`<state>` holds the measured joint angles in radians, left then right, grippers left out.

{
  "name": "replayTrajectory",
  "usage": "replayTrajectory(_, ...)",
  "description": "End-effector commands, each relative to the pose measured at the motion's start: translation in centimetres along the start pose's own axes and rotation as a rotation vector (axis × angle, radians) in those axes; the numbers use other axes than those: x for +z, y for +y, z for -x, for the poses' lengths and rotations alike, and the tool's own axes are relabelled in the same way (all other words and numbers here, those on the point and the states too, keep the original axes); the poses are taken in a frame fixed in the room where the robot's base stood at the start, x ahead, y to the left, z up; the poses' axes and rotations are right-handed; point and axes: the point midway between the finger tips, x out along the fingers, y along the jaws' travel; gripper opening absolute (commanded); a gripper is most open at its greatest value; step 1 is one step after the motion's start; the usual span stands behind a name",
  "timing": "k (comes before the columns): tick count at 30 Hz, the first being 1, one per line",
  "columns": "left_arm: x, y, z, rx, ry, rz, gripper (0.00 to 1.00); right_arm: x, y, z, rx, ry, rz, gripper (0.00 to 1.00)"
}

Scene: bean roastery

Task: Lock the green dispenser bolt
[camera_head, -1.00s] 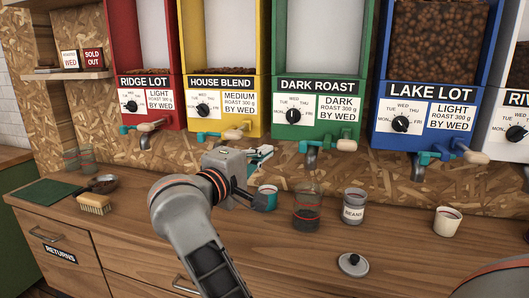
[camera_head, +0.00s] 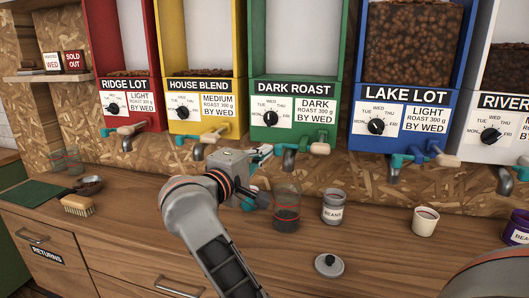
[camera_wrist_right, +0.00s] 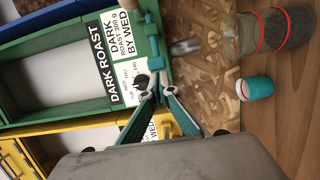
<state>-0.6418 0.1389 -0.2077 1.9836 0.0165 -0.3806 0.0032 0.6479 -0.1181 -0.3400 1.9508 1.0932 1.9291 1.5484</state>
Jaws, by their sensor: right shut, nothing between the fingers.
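The green DARK ROAST dispenser (camera_head: 292,92) hangs on the wall at the middle of the head view. Its teal bolt (camera_head: 298,141) sits below the label, with a pale wooden knob (camera_head: 320,148) at its right. The bolt also shows at the top of the right wrist view (camera_wrist_right: 151,27). My right gripper (camera_head: 264,152) is shut and empty, left of the bolt and apart from it. In the wrist view its teal fingers (camera_wrist_right: 156,84) meet in front of the dispenser's label. My left gripper is not in view.
The metal spout (camera_head: 289,160) hangs under the green dispenser. Yellow (camera_head: 205,93) and blue (camera_head: 408,108) dispensers flank the green one.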

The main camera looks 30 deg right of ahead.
Motion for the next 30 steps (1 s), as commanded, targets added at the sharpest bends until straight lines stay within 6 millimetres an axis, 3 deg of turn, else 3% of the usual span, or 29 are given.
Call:
replayTrajectory(7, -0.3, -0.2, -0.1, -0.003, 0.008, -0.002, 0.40, 0.3, -0.1, -0.1, 0.000, 0.000, -0.001, 0.00)
replayTrajectory(17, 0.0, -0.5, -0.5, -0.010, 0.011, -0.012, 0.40, 3.8, -0.2, -1.0, 0.000, 0.000, 0.001, 0.00)
replayTrajectory(30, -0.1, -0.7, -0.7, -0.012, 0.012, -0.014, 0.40, 3.9, 0.0, -1.0, 0.001, -0.004, 0.000, 0.00)
